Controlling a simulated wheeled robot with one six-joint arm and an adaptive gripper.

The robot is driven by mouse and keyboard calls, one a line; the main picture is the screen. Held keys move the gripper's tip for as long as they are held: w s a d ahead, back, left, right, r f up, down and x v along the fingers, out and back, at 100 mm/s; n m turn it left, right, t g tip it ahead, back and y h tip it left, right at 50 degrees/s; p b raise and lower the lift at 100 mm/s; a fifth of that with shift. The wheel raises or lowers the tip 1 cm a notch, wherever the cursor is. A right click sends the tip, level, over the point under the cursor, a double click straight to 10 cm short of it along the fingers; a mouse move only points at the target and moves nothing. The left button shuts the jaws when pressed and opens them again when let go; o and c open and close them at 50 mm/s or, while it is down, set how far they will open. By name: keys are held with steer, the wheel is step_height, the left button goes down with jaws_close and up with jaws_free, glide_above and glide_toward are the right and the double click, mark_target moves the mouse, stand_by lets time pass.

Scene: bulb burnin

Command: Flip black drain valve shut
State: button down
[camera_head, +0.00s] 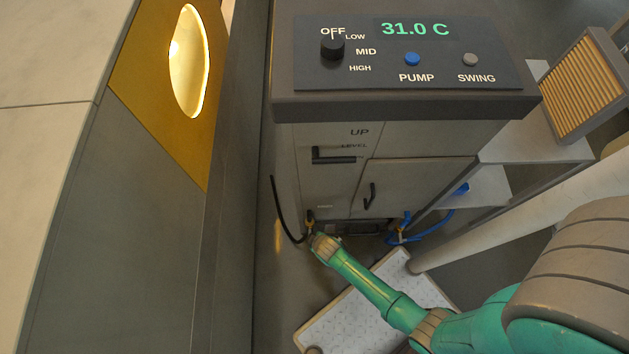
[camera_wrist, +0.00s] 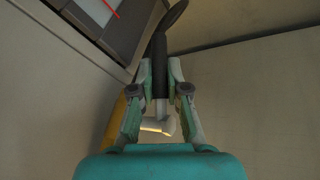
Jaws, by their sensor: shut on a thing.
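The drain valve is low on the left front of the grey cabinet, a small brass and black fitting (camera_head: 310,217) in the head view. My gripper (camera_wrist: 161,66) is at it, its fingers on either side of a black upright grip, which I take for the valve's black handle (camera_wrist: 159,72), and shut on it. A grey stem and a pale fitting (camera_wrist: 155,127) show below the handle, between the fingers. In the head view my gripper (camera_head: 318,238) is small, and its fingertips are hard to make out there.
A blue hose (camera_head: 425,234) and a second fitting are at the cabinet's lower right. A white patterned platform (camera_head: 350,322) lies below my arm. The cabinet's panel (camera_head: 455,75) reads 31.0 C.

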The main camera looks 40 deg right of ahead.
steer(key=g+h, duration=0.1)
steer(key=r+g+h, duration=0.1)
steer(key=h, duration=0.1)
steer(key=d+n+g+h, duration=0.1)
steer(key=shift+s+r+h, duration=0.2)
steer(key=shift+s+h, duration=0.15)
steer(key=shift+h, duration=0.05)
steer(key=g+h, duration=0.1)
steer(key=r+n+g+h, duration=0.1)
steer(key=shift+s+d+r+h, duration=0.1)
steer(key=shift+d+h, duration=0.1)
steer(key=shift+h, duration=0.2)
steer(key=shift+s+d+r+n+g+h, duration=0.15)
steer(key=shift+r+n+g+h, duration=0.25)
steer(key=shift+g+h, duration=0.55)
steer(key=shift+r+h, duration=0.15)
steer(key=shift+h, duration=0.3)
steer(key=c, duration=1.2)
jaws_free()
steer(key=shift+o, duration=0.2)
steer(key=v, duration=1.2)
